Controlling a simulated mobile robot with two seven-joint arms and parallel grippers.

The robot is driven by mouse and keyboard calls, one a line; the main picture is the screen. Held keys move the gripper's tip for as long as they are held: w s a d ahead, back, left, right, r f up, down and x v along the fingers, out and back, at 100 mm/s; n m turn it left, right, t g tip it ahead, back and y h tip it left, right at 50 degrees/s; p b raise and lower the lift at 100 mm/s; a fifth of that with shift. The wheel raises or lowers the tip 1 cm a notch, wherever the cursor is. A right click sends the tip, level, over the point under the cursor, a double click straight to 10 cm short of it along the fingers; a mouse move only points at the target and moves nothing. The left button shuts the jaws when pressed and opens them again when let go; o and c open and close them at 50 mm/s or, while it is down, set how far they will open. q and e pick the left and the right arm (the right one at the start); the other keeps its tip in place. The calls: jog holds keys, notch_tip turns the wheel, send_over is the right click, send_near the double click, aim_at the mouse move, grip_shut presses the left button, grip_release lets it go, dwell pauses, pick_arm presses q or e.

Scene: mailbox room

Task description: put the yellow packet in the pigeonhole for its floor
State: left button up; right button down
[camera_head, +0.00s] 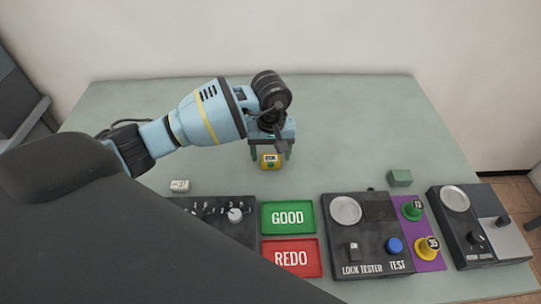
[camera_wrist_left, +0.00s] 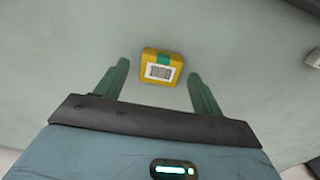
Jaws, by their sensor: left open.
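The yellow packet (camera_head: 270,161) stands on the grey-green table, near its middle. In the left wrist view the packet (camera_wrist_left: 149,57) has a green band and a white printed label, too small to read. My left gripper (camera_head: 271,150) is open above and just behind it. In the wrist view its two green fingers (camera_wrist_left: 160,72) point toward the packet, one on each side, with gaps showing. I cannot tell the remaining height. No pigeonhole shows in either view. My right gripper is not in view.
A green GOOD tray (camera_head: 288,215) and a red REDO tray (camera_head: 292,258) lie in front. A lock tester (camera_head: 378,270) and a purple mat (camera_head: 430,262) with numbered pieces stand right. The table's back is clear.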

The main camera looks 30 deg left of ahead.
aim_at(271, 159)
pick_arm(q)
notch_tip(271, 159, up, 10)
jog(key=shift+r, duration=0.15)
jog(key=shift+o, duration=0.5)
